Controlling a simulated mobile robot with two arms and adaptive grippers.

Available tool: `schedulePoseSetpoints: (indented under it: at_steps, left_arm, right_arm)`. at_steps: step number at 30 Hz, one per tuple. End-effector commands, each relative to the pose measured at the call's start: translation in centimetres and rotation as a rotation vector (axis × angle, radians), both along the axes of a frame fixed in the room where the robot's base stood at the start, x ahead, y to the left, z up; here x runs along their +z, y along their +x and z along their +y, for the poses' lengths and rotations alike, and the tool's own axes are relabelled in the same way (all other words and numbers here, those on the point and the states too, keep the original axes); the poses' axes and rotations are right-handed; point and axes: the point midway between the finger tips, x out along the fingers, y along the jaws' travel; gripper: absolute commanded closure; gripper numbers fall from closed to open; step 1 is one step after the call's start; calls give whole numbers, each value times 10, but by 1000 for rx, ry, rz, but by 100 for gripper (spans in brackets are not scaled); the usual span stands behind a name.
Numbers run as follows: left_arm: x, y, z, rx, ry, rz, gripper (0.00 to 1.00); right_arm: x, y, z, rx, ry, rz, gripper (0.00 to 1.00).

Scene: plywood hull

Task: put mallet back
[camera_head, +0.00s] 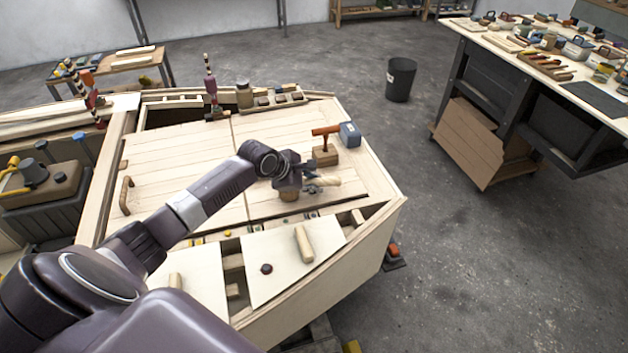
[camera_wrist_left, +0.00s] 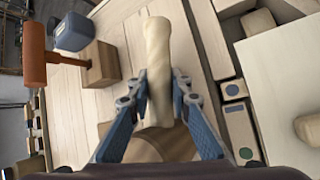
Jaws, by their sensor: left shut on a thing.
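The wooden mallet has a pale handle (camera_wrist_left: 158,50) and a wider tan head (camera_wrist_left: 160,146). My left gripper (camera_wrist_left: 158,88) is shut on the handle close to the head, one finger on each side. In the head view the left gripper (camera_head: 303,183) is over the right part of the plank deck (camera_head: 190,160). There the pale handle (camera_head: 326,181) sticks out to the right and the round head (camera_head: 289,195) shows below the gripper. I cannot tell whether the head touches the deck. My right gripper is not in view.
Behind the gripper, an orange-headed tool (camera_head: 325,131) stands in a wooden block (camera_head: 326,156), beside a blue canister (camera_head: 350,134). A loaded tray (camera_head: 275,100) stands at the far edge.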

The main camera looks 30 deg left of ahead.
Motion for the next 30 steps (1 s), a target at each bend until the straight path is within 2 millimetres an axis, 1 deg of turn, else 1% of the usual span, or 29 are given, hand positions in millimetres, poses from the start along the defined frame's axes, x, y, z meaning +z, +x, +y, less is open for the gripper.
schedulePoseSetpoints:
  at_steps: [11, 21, 22, 27, 30]
  left_arm:
    - [1, 1, 0, 0, 0, -4, 100]
    - [-3, 1, 1, 2, 0, -3, 100]
    - [-4, 1, 1, 2, 0, -3, 80]
    - [-4, 1, 1, 2, 0, -3, 62]
    - [-5, 0, 0, 1, 0, -1, 61]
  right_arm:
    - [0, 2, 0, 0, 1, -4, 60]
    - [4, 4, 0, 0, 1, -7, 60]
    - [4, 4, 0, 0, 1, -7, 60]
    - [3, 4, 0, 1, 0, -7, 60]
    - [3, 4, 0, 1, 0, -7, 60]
